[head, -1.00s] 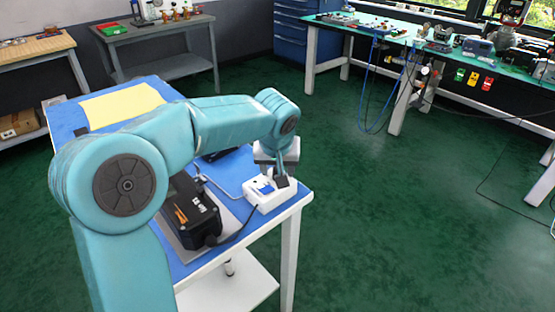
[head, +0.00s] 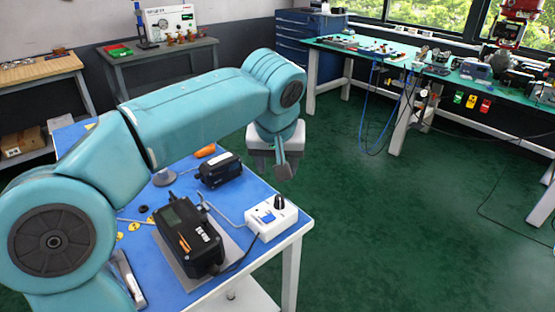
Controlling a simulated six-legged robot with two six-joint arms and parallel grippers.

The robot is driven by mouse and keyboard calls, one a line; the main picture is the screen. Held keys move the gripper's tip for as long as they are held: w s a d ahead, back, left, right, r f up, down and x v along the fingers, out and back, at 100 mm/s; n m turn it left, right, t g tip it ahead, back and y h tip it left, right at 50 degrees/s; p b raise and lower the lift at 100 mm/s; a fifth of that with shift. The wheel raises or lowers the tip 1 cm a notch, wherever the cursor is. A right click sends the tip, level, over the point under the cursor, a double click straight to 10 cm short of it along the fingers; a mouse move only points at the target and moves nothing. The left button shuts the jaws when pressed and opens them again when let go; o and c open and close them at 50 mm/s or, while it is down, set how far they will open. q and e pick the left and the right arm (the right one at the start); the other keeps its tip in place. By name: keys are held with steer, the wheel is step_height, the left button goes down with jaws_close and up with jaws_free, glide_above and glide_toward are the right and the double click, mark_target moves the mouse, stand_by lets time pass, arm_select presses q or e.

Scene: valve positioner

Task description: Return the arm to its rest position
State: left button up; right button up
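My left arm comes in from the left and reaches over the blue-topped table (head: 245,185). My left gripper (head: 284,172) hangs pointing down, raised above and beyond the white box (head: 270,218), apart from it. Its fingers overlap from this angle, so I cannot tell whether they are open or shut; nothing shows held in it. The white box has a black knob (head: 279,202) and a blue switch, and sits near the table's right corner. The black positioner (head: 190,235) lies on a grey plate (head: 232,255) left of the box. My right gripper is not in view.
A second black device (head: 219,170), an orange-handled tool (head: 205,151) and small yellow discs (head: 134,227) lie on the table. A grey bench (head: 160,60) stands behind. A green workbench (head: 400,52) is at the back right. The floor between is clear.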

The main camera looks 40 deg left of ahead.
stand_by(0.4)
arm_select(q)
steer(key=w+d+f+m+g+h+p, duration=0.1)
steer(key=w+d+f+m+h+p, duration=0.15)
steer(key=d+f, duration=0.65)
steer(key=w+d+f+m+g+h+p, duration=0.1)
steer(key=w+d+f+m+h+p, duration=0.3)
steer(key=f, duration=1)
steer(key=s+d+f+p, duration=0.1)
steer(key=s+d+f, duration=0.4)
steer(key=s, duration=0.5)
steer(key=s+d+f+p, duration=0.2)
steer(key=s+d+f, duration=0.4)
steer(key=s+f, duration=0.4)
steer(key=shift+s+n+g, duration=0.35)
steer(key=shift+g, duration=0.05)
